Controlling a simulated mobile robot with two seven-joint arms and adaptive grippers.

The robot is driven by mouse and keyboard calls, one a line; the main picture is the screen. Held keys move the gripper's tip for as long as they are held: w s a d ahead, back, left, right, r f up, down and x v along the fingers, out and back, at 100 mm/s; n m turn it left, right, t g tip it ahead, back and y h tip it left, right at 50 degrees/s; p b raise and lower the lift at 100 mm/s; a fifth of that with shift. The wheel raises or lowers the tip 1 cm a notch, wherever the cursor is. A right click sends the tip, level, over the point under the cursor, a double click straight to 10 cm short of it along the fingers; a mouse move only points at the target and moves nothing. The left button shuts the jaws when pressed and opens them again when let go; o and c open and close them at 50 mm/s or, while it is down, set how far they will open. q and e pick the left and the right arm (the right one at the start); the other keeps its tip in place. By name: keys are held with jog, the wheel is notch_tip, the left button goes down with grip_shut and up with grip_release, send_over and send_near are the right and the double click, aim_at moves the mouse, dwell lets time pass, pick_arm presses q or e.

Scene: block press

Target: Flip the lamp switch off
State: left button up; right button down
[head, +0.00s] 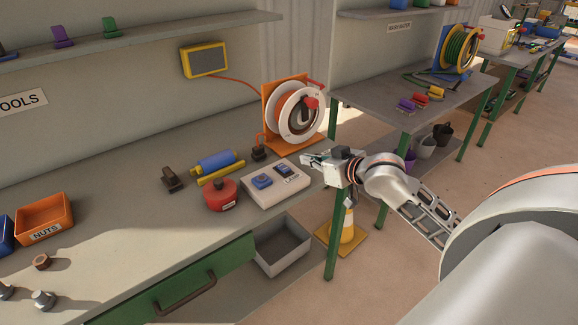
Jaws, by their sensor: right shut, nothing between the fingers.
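A pale control box (268,200) sits on the workbench near its right end. It carries a blue button (262,181) and a dark switch (286,170); which way the switch is set is too small to tell. A yellow-framed lamp (205,60) is on the wall, with an orange cable running from it toward the reel; I cannot tell whether it is lit. My right gripper (308,159) is shut and empty, just right of and above the box's far right corner, its fingers pointing left. Contact with the switch is not visible. My left gripper is not in view.
An orange cable reel (269,106) stands behind the box. A red round container (221,196) sits left of it, with a blue cylinder (215,161) behind. A grey bin (282,246) is below. An orange nuts tray (44,220) is at left.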

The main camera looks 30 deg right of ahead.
send_over(289, 175)
notch_tip(289, 175, down, 3)
jog(key=shift+f, duration=0.2)
notch_tip(289, 175, down, 3)
jog(key=shift+a+r, duration=0.1)
jog(key=shift+r, duration=0.1)
jog(key=shift+s+f, duration=0.15)
jog(key=shift+f, duration=0.7)
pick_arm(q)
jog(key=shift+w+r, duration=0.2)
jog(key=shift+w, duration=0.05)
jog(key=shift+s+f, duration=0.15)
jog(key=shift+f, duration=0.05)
